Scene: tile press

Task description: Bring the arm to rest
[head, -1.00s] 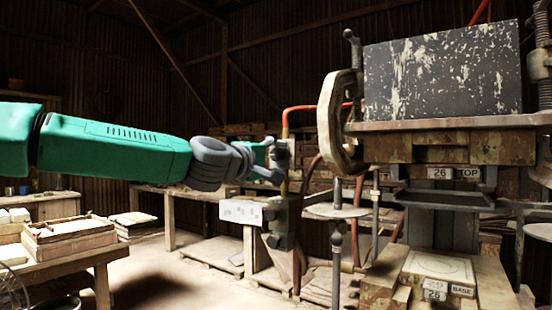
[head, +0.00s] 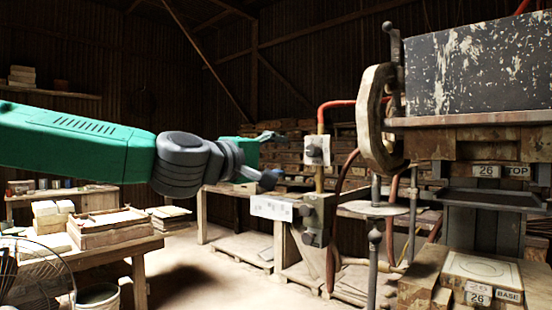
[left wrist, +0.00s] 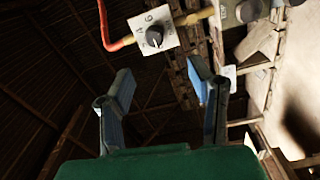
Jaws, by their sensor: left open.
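My left arm comes in from the left in the head view, green with a grey wrist. Its left gripper (head: 270,158) is held in the air, a little left of the press's control post. In the left wrist view the two fingers of the left gripper (left wrist: 160,92) are spread apart with nothing between them. A white plate with a dark dial knob (left wrist: 154,36) shows beyond the fingertips, apart from them. The same upper knob plate (head: 317,151) stands just right of the gripper in the head view. My right gripper is not in view.
The tile press (head: 470,135) stands at the right, with a base block (head: 480,268) below its top. A second knob box (head: 316,215) and a white label plate (head: 272,208) sit below the gripper. A wooden table (head: 100,255) with a tray (head: 110,228) stands at the left.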

